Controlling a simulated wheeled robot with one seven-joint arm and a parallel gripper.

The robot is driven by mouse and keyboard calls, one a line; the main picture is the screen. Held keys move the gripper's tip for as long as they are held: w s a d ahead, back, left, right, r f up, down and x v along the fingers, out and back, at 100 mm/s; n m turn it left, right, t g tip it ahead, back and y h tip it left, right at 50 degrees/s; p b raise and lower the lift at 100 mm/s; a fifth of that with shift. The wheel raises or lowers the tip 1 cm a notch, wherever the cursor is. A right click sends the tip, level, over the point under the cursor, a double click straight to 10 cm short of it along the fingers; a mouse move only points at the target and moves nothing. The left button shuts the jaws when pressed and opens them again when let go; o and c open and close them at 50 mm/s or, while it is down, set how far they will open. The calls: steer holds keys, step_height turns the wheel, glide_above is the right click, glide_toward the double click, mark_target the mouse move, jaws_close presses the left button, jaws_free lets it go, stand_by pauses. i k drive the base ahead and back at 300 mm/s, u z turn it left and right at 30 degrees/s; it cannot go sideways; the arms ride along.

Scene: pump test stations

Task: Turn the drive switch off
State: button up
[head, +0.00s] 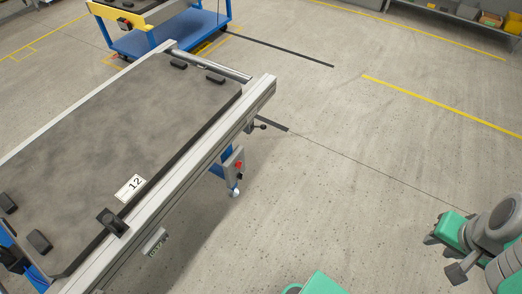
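A small grey control box (233,166) hangs on the near side of the conveyor-like table, by its blue leg. It carries a red button or knob (238,165) and a small dark part below it. No part is readably marked as the drive switch, and its position is too small to tell. A black knob on a short stem (262,126) sticks out from the table's side above the box. My gripper (443,255) is at the lower right, far from the box. Its two dark fingers appear apart, with nothing seen between them.
The table (70,130) has a dark grey top, pale side rails and a label "12" (130,187). A black block (112,221) sits on its near rail. A blue cart (165,35) stands behind. Shelving (455,12) is at upper right. The floor between gripper and table is clear.

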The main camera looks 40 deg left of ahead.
mark_target(238, 164)
steer(key=i, duration=2)
steer(key=u, duration=4.4)
